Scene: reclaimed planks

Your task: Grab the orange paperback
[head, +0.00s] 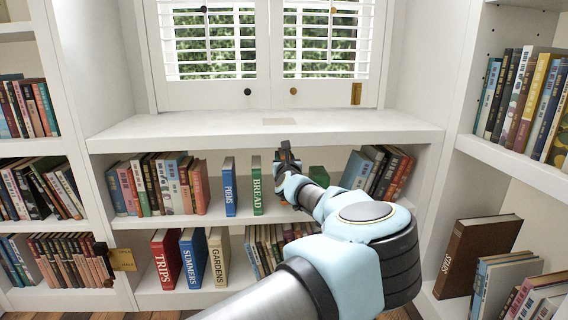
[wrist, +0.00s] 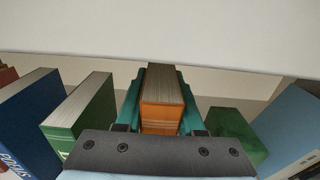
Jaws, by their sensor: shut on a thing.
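The orange paperback (wrist: 160,118) shows in the wrist view with its orange spine toward me and its page edges on top. My gripper (wrist: 160,90) has its two teal fingers along both sides of the book, shut on it. In the head view my gripper (head: 287,158) is at the middle bay's upper shelf, just right of the green BREAD book (head: 257,185). There my arm hides most of the paperback. I cannot tell whether its bottom edge rests on the shelf.
The blue POEMS book (head: 230,186) stands left of BREAD. A plain green book (wrist: 238,135) stands close on the right of my gripper, with a leaning row (head: 376,172) beyond. The white ledge (head: 200,130) runs just above. More books stand on the shelf below.

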